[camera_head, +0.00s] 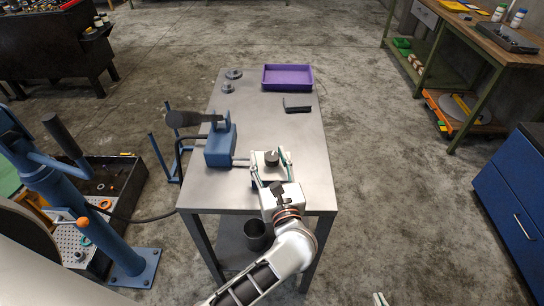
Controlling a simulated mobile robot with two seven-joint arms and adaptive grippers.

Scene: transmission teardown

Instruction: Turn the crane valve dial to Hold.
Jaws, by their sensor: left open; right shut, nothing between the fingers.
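The crane valve dial (272,157) is a small dark knob on a pale block at the front of the metal table (225,190). My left gripper (271,166) is open, with its fingers on either side of the dial and block. I cannot tell whether the fingers touch the dial. The dial's markings and pointer are too small to read, so its setting cannot be told. My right gripper (380,298) shows only its tips at the bottom edge, shut and empty, away from the table.
A purple tray (287,77), a black part (297,104) and round metal parts (233,74) lie farther back. A blue crane (75,205) stands at left. A blue cabinet (522,200) is at right.

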